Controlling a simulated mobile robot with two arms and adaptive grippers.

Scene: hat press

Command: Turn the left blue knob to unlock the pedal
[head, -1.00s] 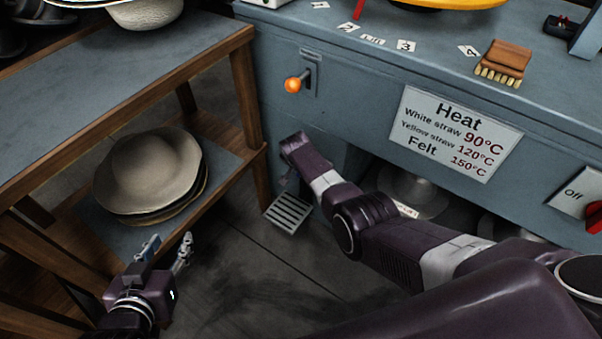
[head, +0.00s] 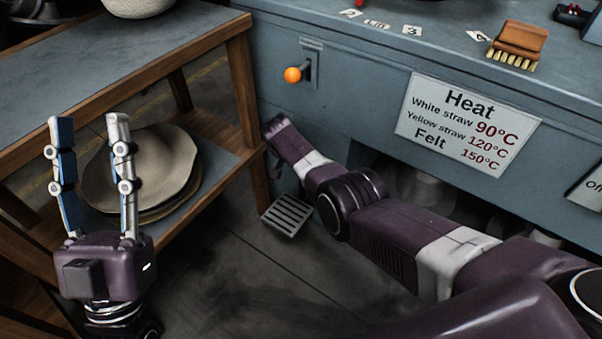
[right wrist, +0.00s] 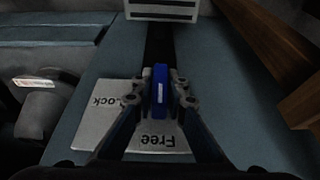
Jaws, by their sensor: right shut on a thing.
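The blue knob (right wrist: 160,92) shows in the right wrist view, with a white mark on its face. My right gripper (right wrist: 160,84) is shut on it, one finger on each side. The knob's long side runs up and down the picture, its lower end near the word "Free" on the white label (right wrist: 95,118); "Lock" is at the left. In the head view the knob and right gripper are hidden by my right arm. The slotted pedal (head: 287,215) lies low by the cabinet. My left gripper (head: 89,120) is open and empty, fingers up, in front of the shelf.
The wooden shelf table (head: 238,90) stands at left, with stacked hat shapes (head: 150,165) on its lower shelf. The blue-grey cabinet (head: 360,90) carries an orange-knobbed lever (head: 293,75) and a heat sign (head: 465,125). A brush (head: 518,42) lies on top. The floor in front is clear.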

